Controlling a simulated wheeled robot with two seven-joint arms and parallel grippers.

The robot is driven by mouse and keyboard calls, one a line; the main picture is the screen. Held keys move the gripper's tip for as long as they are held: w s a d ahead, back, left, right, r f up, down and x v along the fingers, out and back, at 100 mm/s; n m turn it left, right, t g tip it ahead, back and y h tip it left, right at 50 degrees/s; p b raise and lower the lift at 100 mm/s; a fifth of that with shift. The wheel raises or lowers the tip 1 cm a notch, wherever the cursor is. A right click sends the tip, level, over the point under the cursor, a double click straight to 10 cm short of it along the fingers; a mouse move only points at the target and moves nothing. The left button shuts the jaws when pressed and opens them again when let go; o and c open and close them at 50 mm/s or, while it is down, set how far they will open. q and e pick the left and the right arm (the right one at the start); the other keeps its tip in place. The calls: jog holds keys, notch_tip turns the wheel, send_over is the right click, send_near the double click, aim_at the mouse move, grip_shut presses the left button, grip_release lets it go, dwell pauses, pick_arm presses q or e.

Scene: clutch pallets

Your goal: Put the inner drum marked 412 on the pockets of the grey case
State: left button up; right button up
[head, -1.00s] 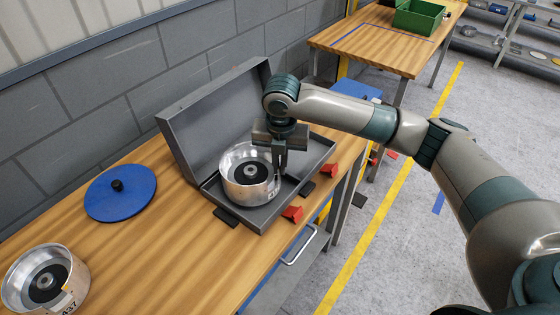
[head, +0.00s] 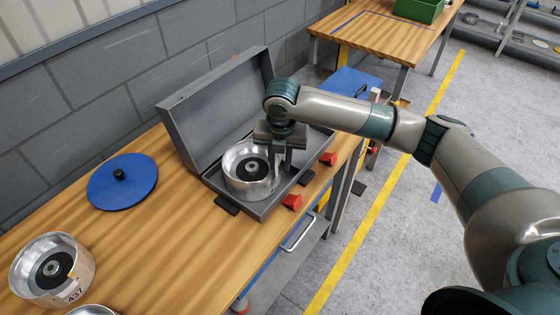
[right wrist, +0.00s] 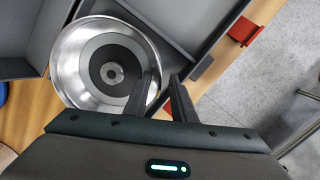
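The grey case (head: 262,208) stands open on the wooden bench, its lid (head: 222,100) tilted up at the back. A silver inner drum (head: 243,185) with a dark hub sits upright in the left part of the case; its number is not readable now. It also shows in the right wrist view (right wrist: 70,72). My right gripper (head: 281,172) is at the drum's right wall, pointing down. Its fingers (right wrist: 162,82) are apart, one at the rim and the other outside it. Whether they touch the wall, I cannot tell. My left gripper is out of view.
A drum marked 437 (head: 40,285) stands at the bench's left front, with another drum's rim (head: 92,311) cut off beside it. A blue round lid (head: 122,190) lies left of the case.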

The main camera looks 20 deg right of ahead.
jog(key=shift+r+b, duration=0.3)
jog(key=shift+r, duration=0.3)
notch_tip(320, 180, up, 11)
jog(key=s+b, duration=0.1)
jog(key=b, duration=0.2)
jog(key=shift+s+a+f, duration=0.15)
jog(key=shift+s, duration=0.05)
